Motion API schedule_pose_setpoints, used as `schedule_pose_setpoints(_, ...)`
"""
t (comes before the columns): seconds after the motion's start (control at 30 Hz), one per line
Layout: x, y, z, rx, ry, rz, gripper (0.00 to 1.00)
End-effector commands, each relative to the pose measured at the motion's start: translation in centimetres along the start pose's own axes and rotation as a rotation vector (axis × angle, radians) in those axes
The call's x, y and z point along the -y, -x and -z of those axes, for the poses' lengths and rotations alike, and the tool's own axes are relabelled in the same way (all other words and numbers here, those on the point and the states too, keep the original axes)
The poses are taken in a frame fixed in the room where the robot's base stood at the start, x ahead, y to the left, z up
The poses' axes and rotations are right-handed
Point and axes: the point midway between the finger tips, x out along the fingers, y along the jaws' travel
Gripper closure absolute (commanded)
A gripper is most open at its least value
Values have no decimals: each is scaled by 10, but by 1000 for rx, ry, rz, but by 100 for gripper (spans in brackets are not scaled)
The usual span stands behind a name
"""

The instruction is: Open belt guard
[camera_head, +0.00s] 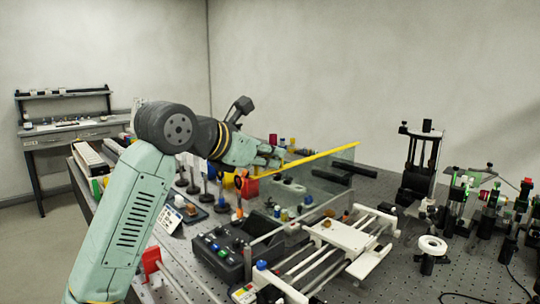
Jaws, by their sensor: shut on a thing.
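The belt guard appears to be a clear panel (325,178) with a yellow edge bar (325,157) along its top. It stands raised behind the white rail mechanism (345,235), its yellow bar sloping up to the right.
A dark control box (218,252) with knobs stands in front of the guard. A dark post stage (420,165) and a white ring on a mount (432,245) stand to the right. Several small optics crowd the bench under my arm. A side desk (75,127) is at the back left.

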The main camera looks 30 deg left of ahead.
Motion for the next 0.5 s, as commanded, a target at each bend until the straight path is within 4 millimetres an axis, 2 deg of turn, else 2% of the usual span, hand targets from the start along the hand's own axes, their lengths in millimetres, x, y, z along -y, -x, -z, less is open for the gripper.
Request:
schedule_pose_setpoints(0.03,-1,-1,5,-12,3,1,100)
schedule_pose_setpoints(0.07,-1,-1,5,-12,3,1,90)
schedule_pose_setpoints(0.33,0,-2,5,-11,2,2,72)
schedule_pose_setpoints(0.5,0,-2,4,-11,1,3,72)
